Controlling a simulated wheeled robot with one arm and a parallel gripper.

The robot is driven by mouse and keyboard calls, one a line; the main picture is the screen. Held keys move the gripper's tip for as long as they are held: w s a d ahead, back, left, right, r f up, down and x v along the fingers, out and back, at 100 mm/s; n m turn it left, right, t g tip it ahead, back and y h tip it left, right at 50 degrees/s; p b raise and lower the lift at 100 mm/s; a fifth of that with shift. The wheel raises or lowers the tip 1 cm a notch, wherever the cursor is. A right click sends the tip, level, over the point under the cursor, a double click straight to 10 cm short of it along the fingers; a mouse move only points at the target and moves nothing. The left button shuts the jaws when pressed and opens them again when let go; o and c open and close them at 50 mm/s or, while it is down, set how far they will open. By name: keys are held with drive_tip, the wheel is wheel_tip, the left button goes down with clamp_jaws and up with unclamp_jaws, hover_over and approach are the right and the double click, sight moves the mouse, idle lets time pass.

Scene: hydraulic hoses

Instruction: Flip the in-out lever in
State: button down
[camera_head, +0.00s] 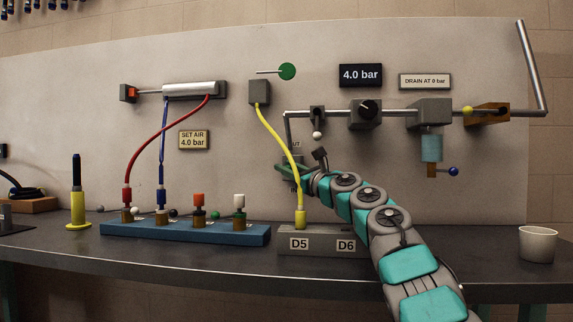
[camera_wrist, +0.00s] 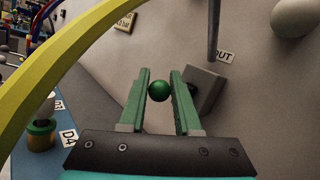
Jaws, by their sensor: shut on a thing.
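A grey block (camera_wrist: 207,88) stands behind the right finger, beside an OUT label (camera_wrist: 224,56) on the panel. The lever's rod is hidden. In the head view my gripper (camera_head: 287,168) is at the panel, left of my wrist and behind the yellow hose. The knob cannot be made out there, and the label is partly covered.
A yellow hose (camera_head: 276,132) arcs close to my gripper, down to the grey D5/D6 block (camera_head: 320,241). A blue rack (camera_head: 190,234) with hose plugs stands left. A pipe with a gauge and valves runs above right. A white cup (camera_head: 537,244) stands far right.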

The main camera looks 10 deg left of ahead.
drive_tip(key=shift+w+d+f, duration=0.2)
drive_tip(key=shift+d+f, duration=0.05)
drive_tip(key=shift+d, duration=0.05)
drive_tip(key=c, duration=0.8)
unclamp_jaws()
drive_tip(key=shift+o, duration=0.9)
drive_tip(key=shift+r, duration=0.1)
drive_tip(key=shift+s, duration=0.1)
drive_tip(key=shift+a, duration=0.1)
drive_tip(key=shift+s, duration=0.1)
drive_tip(key=b+v, duration=0.6)
drive_tip(key=v, duration=0.1)
drive_tip(key=shift+s+d+b, duration=0.15)
drive_tip(key=shift+d+b, duration=0.15)
drive_tip(key=shift+b, duration=0.1)
